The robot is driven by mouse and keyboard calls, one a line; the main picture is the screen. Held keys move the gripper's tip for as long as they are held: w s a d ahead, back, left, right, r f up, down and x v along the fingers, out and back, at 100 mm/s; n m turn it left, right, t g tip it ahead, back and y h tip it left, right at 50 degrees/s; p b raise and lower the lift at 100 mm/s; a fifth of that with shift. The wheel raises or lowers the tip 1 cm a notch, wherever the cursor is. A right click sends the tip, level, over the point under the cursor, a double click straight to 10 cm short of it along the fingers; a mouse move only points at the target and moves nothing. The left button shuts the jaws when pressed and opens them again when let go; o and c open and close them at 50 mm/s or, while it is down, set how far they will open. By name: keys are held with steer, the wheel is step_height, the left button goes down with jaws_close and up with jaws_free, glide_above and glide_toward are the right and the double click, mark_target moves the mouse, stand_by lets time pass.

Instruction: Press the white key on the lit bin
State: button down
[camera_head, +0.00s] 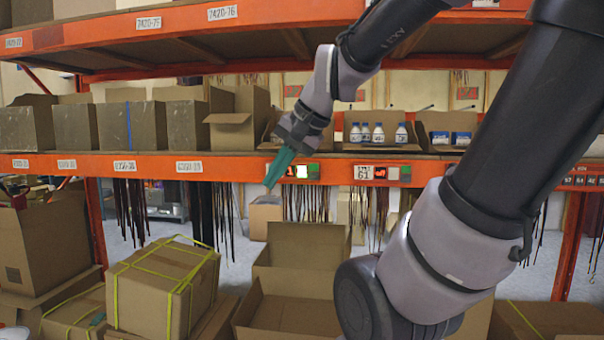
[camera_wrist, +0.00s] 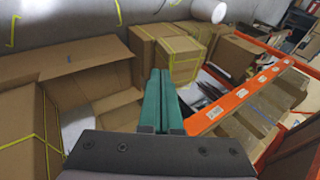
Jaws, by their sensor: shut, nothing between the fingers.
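My gripper (camera_head: 271,183) has green fingers pressed together with nothing between them, pointing down in front of the orange shelf beam. In the wrist view the shut fingers (camera_wrist: 161,78) show from above. The keys are too small to tell apart surely. I see no contact with either module.
Above the beam (camera_head: 225,166) stand brown boxes (camera_head: 130,125) and an open bin with several white bottles (camera_head: 379,134). Another shelf (camera_head: 180,30) runs overhead. Open cartons (camera_head: 290,300) and a yellow-strapped box (camera_head: 165,285) lie below. The beam also shows in the wrist view (camera_wrist: 232,100).

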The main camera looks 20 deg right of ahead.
mark_target(303, 172)
steer(key=w+f+m+t+y, duration=0.1)
steer(key=w+m+t+y, duration=0.3)
steer(key=w+m, duration=1.15)
steer(key=w+d+f+m+t+h, duration=0.2)
steer(key=w+d+m, duration=0.4)
steer(key=d+m, duration=0.3)
steer(key=w+d+f+m+t+h, duration=0.2)
steer(key=w+d+f+m+t, duration=0.1)
steer(key=w+d+m, duration=0.4)
steer(key=d+m+t, duration=0.1)
steer(key=d+m, duration=0.1)
steer(key=d, duration=0.1)
steer(key=shift+w+f+h, duration=0.2)
steer(key=shift+h, duration=0.2)
steer(key=shift+w, duration=0.1)
steer(key=shift+w+d, duration=0.8)
steer(key=shift+w, duration=0.4)
steer(key=shift+w+d, duration=0.8)
steer(key=shift+w, duration=0.35)
steer(key=shift+w+d, duration=0.8)
steer(key=shift+w, duration=0.4)
steer(key=shift+w, duration=0.1)
steer(key=shift+w+d, duration=0.2)
steer(key=shift+w, duration=0.05)
